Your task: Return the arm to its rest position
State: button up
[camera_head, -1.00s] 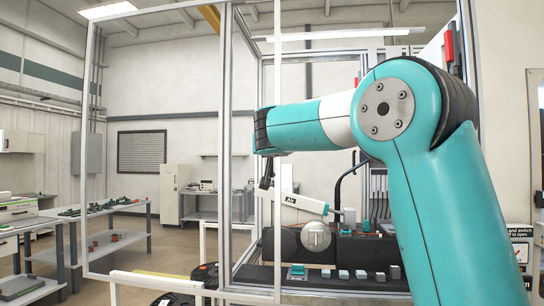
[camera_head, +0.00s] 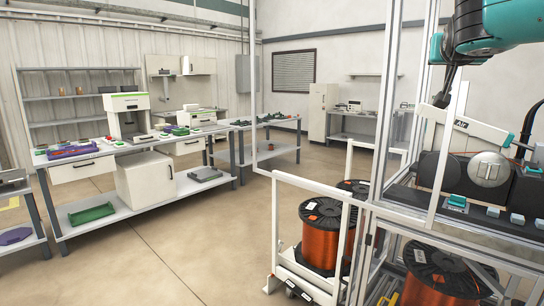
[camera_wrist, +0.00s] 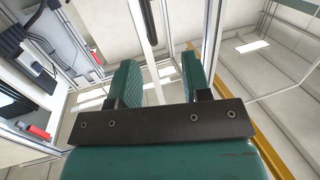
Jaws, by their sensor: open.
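My gripper shows in the wrist view (camera_wrist: 160,80) with its two green fingers apart and nothing between them. Past the fingers are a white upright post, ceiling and wall. In the head view my teal arm (camera_head: 495,22) enters at the top right corner. The dark end of the arm hangs down in front of the machine frame, and its fingers cannot be made out clearly there.
A framed machine (camera_head: 490,170) with a white lever stands at right under my arm. A white cart (camera_head: 312,190) holds copper wire spools (camera_head: 322,245). A workbench (camera_head: 120,160) stands at left. The floor (camera_head: 170,255) between is clear.

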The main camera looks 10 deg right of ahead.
jog(key=s+a+f+n+g+y, duration=0.35)
jog(key=s+a+f+y, duration=0.2)
jog(key=a+f, duration=0.45)
jog(key=s+a+f+n+g+y, duration=0.2)
jog(key=s+a+f+n+y, duration=0.35)
jog(key=a+f, duration=0.5)
jog(key=s+a+f+n+g+y, duration=0.1)
jog(key=s+a+f+g, duration=0.2)
jog(key=s, duration=0.4)
jog(key=s+a+f+n+g+y, duration=0.1)
jog(key=s+a+f+n+g, duration=0.1)
jog(key=s, duration=0.5)
jog(key=s+a+f+n+g+y, duration=0.1)
jog(key=s+a+f+g, duration=0.3)
jog(key=s, duration=0.4)
jog(key=shift+a+f+n+p, duration=0.2)
jog(key=shift+f+n+p, duration=0.2)
jog(key=shift+f, duration=0.15)
jog(key=shift+s+d, duration=0.1)
